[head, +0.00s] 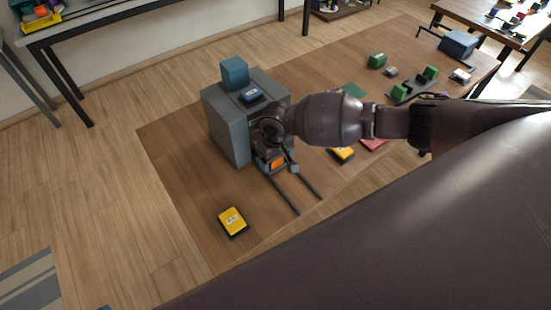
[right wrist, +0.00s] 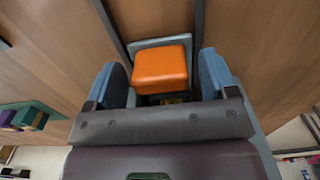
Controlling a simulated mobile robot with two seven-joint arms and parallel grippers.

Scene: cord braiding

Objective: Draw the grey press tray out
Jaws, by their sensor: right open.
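The grey press (head: 228,125) stands on the wooden table, with a blue-grey block (head: 234,72) on top. Two dark rails (head: 283,193) run out from its front along the table. An orange block (head: 277,163) shows at the press front, partly hidden by my right gripper (head: 272,152). In the right wrist view, the orange block (right wrist: 160,69) sits on a grey plate, apparently the press tray (right wrist: 140,46), between the rails. My right gripper (right wrist: 163,76) is open, its fingers on either side of the block; I cannot tell whether they touch it. My left gripper is not in view.
A yellow block (head: 232,221) lies left of the rails on the table. Another yellow block (head: 342,154) and a red piece (head: 373,144) lie to the right under my arm. Green blocks (head: 377,60) stand farther back. The table's left front is mostly clear.

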